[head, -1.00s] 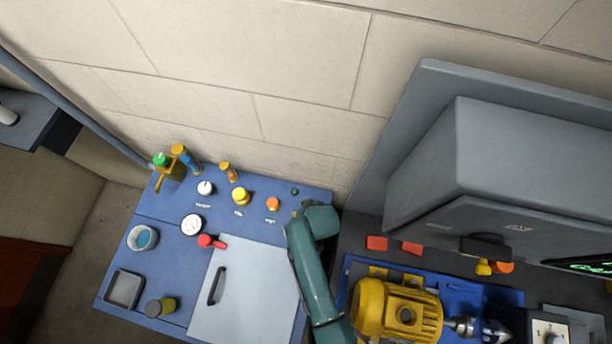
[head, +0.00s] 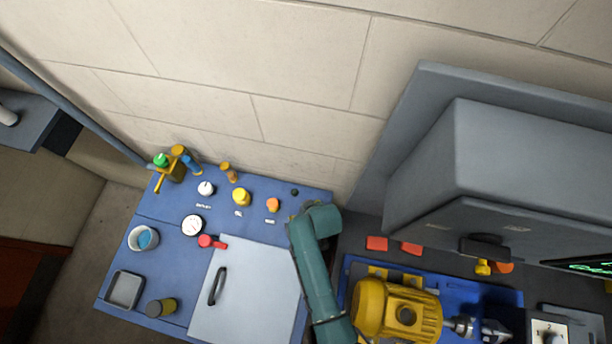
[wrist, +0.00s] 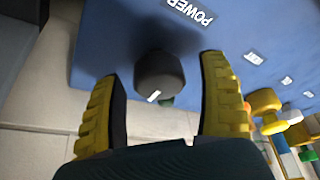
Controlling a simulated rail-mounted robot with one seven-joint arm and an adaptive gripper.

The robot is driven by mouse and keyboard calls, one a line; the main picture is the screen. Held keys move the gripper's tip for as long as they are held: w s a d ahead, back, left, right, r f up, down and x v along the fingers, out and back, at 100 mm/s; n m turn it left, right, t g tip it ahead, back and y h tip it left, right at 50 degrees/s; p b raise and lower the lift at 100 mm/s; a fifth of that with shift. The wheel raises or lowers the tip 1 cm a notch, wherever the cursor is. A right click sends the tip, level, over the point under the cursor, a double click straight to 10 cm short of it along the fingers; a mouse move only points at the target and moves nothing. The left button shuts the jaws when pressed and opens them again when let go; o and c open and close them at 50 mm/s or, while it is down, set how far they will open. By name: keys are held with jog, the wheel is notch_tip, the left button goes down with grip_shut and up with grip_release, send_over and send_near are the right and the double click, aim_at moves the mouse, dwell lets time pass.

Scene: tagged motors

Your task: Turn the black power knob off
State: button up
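The black power knob (wrist: 158,76) shows in the wrist view, standing on the blue panel below the white POWER label (wrist: 190,12). A short white mark sits on its face, near the lower edge. My gripper (wrist: 160,95) is open, with one yellow-and-black finger on each side of the knob. Gaps show between the knob and both fingers. In the head view my arm covers the area at the panel's right edge, and I cannot make out the power knob or my fingertips there. A small round lamp-like part (head: 294,192) near that spot looks dark.
The blue panel (head: 160,212) also holds a white knob (head: 206,189), a yellow knob (head: 241,197), an orange button (head: 273,205), a gauge (head: 192,225) and a red lever (head: 211,241). A yellow motor (head: 395,309) and a large grey cabinet (head: 500,175) stand on the right.

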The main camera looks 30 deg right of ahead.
jog(key=v, duration=1.2)
